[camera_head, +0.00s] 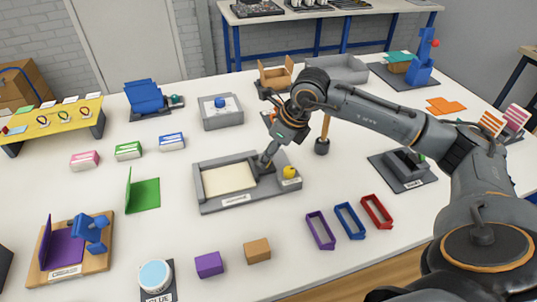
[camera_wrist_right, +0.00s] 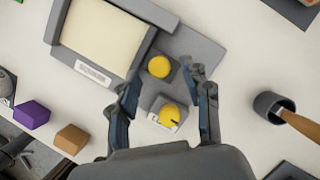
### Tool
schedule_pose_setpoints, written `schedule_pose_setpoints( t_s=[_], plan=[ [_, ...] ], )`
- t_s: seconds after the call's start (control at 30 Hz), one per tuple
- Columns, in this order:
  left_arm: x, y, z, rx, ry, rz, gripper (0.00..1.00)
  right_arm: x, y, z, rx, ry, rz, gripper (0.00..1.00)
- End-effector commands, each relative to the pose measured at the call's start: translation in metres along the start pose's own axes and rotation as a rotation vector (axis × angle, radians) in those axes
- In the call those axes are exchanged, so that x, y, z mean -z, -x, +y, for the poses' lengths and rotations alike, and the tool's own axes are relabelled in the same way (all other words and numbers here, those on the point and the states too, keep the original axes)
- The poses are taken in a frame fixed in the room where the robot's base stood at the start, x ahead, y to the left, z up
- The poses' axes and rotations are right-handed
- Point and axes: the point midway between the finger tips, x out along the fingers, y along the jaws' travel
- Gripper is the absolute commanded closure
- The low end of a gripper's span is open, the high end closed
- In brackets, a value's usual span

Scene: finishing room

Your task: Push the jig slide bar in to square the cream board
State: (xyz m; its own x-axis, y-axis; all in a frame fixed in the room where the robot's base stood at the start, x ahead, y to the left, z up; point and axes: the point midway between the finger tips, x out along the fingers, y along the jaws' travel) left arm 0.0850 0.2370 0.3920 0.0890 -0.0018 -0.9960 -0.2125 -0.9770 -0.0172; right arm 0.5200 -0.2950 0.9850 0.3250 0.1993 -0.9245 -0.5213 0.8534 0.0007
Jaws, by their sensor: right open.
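The grey squaring jig (camera_head: 248,198) lies on the white table; it also shows in the right wrist view (camera_wrist_right: 85,62). The cream board (camera_head: 227,179) lies flat in its tray, and again in the wrist view (camera_wrist_right: 105,38). A dark grey bar (camera_wrist_right: 143,48) runs along the board's side, with a yellow knob (camera_wrist_right: 159,67) beside it. A second yellow knob (camera_head: 289,172) with a black pointer sits on a labelled block. My right gripper (camera_wrist_right: 161,80) is open, its fingers either side of the first knob; contact cannot be told. My left gripper is not in view.
A dark cup with a wooden-handled tool (camera_head: 322,146) stands right of the jig. Purple, blue and red frames (camera_head: 348,220) lie in front at right. A grey box (camera_head: 221,112) stands behind, a green folded piece (camera_head: 143,194) at left. Bare table surrounds the jig.

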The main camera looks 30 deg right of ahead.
Motion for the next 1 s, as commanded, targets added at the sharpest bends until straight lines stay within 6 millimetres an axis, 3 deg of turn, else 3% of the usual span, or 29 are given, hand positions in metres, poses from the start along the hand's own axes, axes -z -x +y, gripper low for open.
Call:
schedule_pose_setpoints(
  t_s=[0.3,0.5,1.0],
  plan=[
    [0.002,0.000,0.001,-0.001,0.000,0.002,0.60,-0.001,0.068,0.000,0.003,0.002,-0.004,0.51],
    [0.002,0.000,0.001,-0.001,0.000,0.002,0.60,-0.001,0.096,0.000,0.001,0.002,-0.004,0.51],
    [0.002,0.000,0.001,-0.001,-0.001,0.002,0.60,-0.001,0.105,0.001,-0.001,0.002,-0.002,0.51]
  ],
)
